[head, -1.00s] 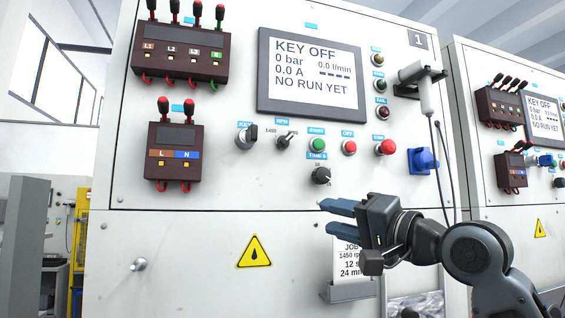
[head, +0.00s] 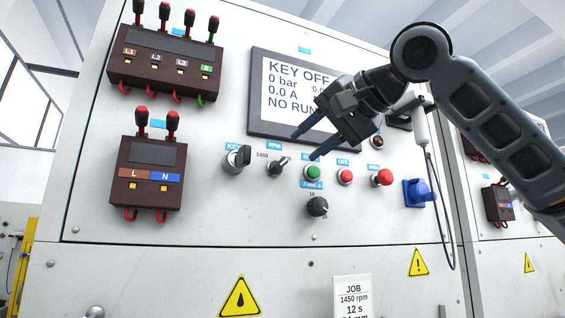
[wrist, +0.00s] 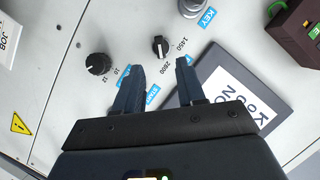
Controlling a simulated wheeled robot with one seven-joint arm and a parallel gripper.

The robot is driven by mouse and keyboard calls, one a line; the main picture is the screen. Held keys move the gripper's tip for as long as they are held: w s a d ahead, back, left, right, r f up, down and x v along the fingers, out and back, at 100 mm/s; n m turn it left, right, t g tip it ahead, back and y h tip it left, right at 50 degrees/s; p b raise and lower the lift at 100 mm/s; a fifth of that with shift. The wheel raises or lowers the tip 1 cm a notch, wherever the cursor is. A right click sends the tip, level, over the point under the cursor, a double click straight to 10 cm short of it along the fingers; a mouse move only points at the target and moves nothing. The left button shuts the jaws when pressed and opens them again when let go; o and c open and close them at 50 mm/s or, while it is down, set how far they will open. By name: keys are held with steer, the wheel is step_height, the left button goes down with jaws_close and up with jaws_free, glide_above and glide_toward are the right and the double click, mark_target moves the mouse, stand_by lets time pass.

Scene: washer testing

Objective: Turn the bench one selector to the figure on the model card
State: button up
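The RPM selector (head: 276,168) is a small black knob on bench one's panel, between the key switch and the green start button. Its handle leans to the upper right in the head view. My gripper (head: 303,147) is open and empty, above and right of the selector, in front of the screen's lower edge. In the wrist view the selector lies just beyond the fingertips (wrist: 159,65).
The round timer knob (head: 317,207) sits below the green start button (head: 313,172). Red buttons (head: 345,177) and a blue socket (head: 417,193) are to the right. The key switch (head: 237,158) is close left. My arm partly covers the screen (head: 285,92).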

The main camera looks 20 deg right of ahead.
mark_target(283, 163)
steer(key=p+x, duration=0.1)
steer(key=x, duration=0.6)
steer(key=shift+w+a+p, duration=0.1)
steer(key=shift+w+p, duration=0.1)
steer(key=shift+p, duration=0.15)
steer(key=shift+c, duration=0.3)
jaws_close()
